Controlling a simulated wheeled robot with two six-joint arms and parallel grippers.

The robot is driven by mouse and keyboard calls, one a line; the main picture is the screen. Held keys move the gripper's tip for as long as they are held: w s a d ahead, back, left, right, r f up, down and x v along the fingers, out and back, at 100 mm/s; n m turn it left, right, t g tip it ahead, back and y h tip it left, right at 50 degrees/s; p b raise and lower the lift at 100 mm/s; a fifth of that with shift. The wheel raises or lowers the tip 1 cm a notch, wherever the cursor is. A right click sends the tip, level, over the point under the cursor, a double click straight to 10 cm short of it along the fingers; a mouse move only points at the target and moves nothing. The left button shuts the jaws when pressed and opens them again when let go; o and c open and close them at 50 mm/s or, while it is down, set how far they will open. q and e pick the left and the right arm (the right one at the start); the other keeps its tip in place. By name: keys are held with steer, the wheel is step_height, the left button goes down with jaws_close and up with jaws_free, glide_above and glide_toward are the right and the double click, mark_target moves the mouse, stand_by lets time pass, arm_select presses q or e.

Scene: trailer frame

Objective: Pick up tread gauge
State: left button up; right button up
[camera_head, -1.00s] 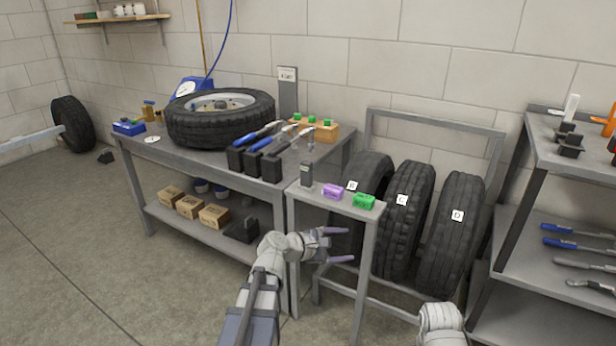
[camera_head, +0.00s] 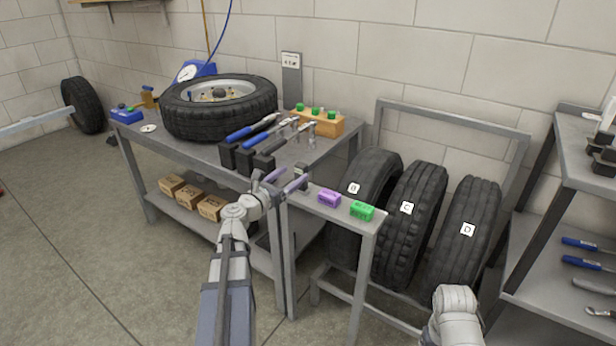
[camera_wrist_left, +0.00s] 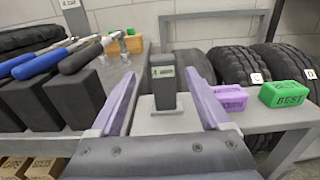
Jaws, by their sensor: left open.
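The tread gauge looks to be the small dark grey upright device (camera_wrist_left: 164,85) with a labelled head, standing on the narrow side stand. In the left wrist view it stands between my open purple-lined fingers, a little beyond them. In the head view the gauge (camera_head: 301,176) is partly hidden behind my left gripper (camera_head: 286,180), which is open and empty at the stand's left end. My right gripper is not in view; only part of my right arm shows at the bottom.
A purple block (camera_head: 329,198) and a green block (camera_head: 362,211) sit on the stand (camera_head: 340,212), right of the gauge. Black holders with blue-handled tools (camera_head: 262,140) stand close left on the workbench (camera_head: 180,148). Tyres (camera_head: 410,225) are racked behind the stand.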

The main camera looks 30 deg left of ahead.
arm_select(q)
steer(key=shift+w, duration=1.3)
steer(key=shift+w+d+r, duration=0.1)
steer(key=shift+w+d, duration=0.05)
steer(key=shift+w, duration=0.75)
steer(key=shift+w+d+r, duration=0.1)
steer(key=shift+w+d, duration=0.1)
steer(key=shift+w, duration=0.7)
steer(key=shift+w+d+r, duration=0.1)
steer(key=shift+w+d, duration=0.05)
steer(key=shift+w, duration=0.75)
steer(key=shift+s, duration=0.1)
jaws_close()
